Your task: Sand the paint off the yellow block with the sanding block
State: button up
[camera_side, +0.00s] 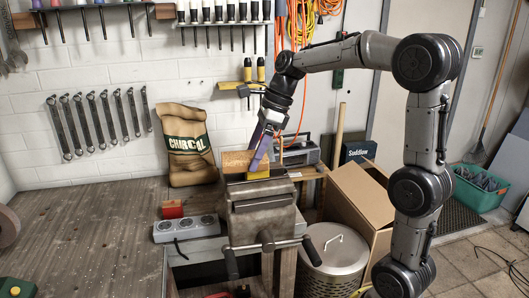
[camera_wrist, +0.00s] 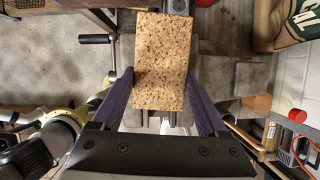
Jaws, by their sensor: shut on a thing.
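The sanding block (camera_side: 236,162), a tan, speckled block like cork, is in my gripper (camera_side: 257,160) just above the vise (camera_side: 262,212). The yellow block (camera_side: 258,174) shows as a small yellow patch at the top of the vise, directly below the sanding block. I cannot tell whether the two touch. In the wrist view, the sanding block (camera_wrist: 162,58) fills the space between the purple fingers of my gripper (camera_wrist: 160,78), which are shut on its sides. There it hides the yellow block, and the paint cannot be made out.
A wooden bench (camera_side: 85,235) lies left of the vise, largely clear. A power strip (camera_side: 186,228) and a red item (camera_side: 172,209) are near the vise. A charcoal bag (camera_side: 188,150) stands behind. A cardboard box (camera_side: 362,195) and metal bin (camera_side: 335,252) stand right.

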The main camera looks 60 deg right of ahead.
jog(key=shift+w+a+r, duration=0.15)
jog(key=shift+w, duration=0.05)
jog(key=shift+s+r, duration=0.1)
jog(key=shift+r, duration=3.85)
